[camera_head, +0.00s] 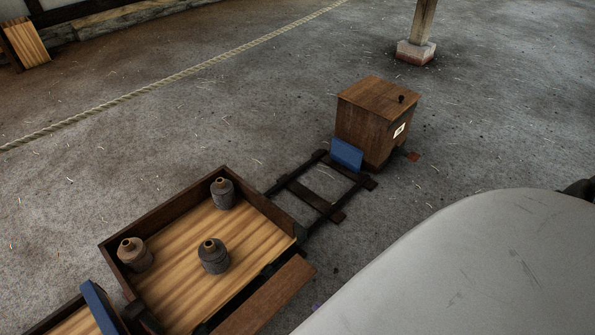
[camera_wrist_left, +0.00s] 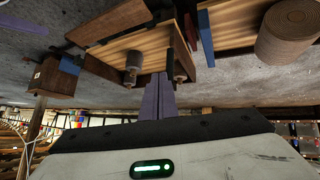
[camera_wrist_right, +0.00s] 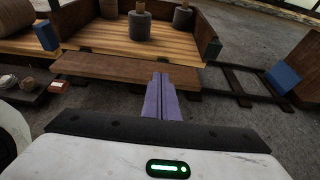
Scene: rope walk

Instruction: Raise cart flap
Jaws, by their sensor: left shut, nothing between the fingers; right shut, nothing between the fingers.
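The cart (camera_head: 118,262) has a pale wooden bed with several dark jars standing on it; one jar (camera_head: 213,256) is near the lowered side. The brown flap (camera_head: 268,297) is down along the cart's near side, leaving that side open. It shows as a long board (camera_wrist_right: 120,69) in the right wrist view. My right gripper (camera_wrist_right: 160,78) is shut and empty, its purple fingertips overlapping the flap's near edge in that view; I cannot tell whether they touch it. My left gripper (camera_wrist_left: 158,80) is shut and empty, with the cart beyond its fingertips.
A brown wooden box (camera_head: 376,120) with a blue block (camera_head: 346,154) beside it stands past the cart's ladder-like shaft (camera_head: 318,192). A rope (camera_head: 180,78) crosses the floor behind. A post (camera_head: 422,22) stands at the back. A rope coil (camera_wrist_left: 288,32) shows in the left wrist view.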

